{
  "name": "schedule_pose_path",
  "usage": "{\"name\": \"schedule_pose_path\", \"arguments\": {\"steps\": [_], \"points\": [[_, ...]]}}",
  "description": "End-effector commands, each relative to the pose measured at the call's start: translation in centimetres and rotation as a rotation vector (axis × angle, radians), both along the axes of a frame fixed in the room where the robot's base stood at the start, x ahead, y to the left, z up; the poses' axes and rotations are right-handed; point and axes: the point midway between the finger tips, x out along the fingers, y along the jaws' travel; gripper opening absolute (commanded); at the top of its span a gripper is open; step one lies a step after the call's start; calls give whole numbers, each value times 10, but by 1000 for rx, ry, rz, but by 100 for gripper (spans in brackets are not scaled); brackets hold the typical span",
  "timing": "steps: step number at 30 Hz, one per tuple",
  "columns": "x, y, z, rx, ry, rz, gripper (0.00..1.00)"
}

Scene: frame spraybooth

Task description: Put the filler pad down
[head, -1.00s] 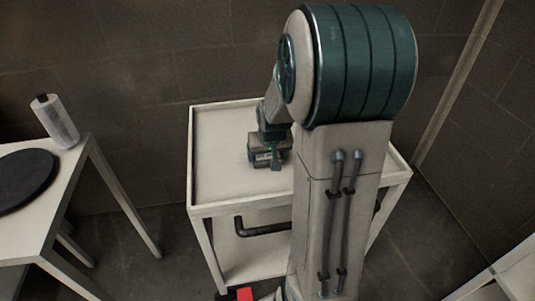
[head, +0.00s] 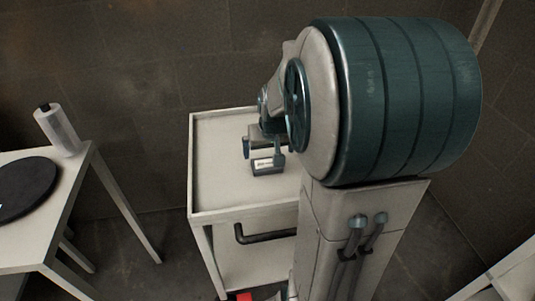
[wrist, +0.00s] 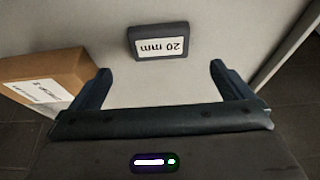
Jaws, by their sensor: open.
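The filler pad (head: 268,167), a small dark block with a white label, lies on the top of the white cart (head: 222,185). In the wrist view the pad (wrist: 160,41) lies flat, its "20 mm" label upside down. My gripper (wrist: 161,82) is open and empty, with its two fingers spread wider than the pad. The pad lies beyond the fingertips and apart from them. In the head view my gripper (head: 264,148) is just above the pad, partly hidden by my arm.
A cardboard box (wrist: 48,75) shows at the left in the wrist view. My arm hides the cart's right part in the head view. A side table (head: 60,200) at left holds a white roll (head: 58,130) and a black disc (head: 25,190). The cart's left top is bare.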

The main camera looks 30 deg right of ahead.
Motion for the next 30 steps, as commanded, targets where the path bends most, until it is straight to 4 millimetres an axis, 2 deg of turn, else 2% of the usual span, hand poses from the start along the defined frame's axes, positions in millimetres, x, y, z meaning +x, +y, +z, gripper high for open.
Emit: {"name": "schedule_pose_path", "arguments": {"steps": [1,4,8,11,14,18,21,25,30], "points": [[-3,1,11,-1,-4,1,100],[-8,3,24,-2,-3,2,100],[-13,4,33,-1,-2,1,100],[-20,13,36,3,10,16,100],[-39,39,38,10,43,63,100],[-84,84,36,24,118,155,100],[-116,107,33,33,168,211,100],[-145,124,29,38,214,258,100],[-155,128,27,40,233,273,100]]}}
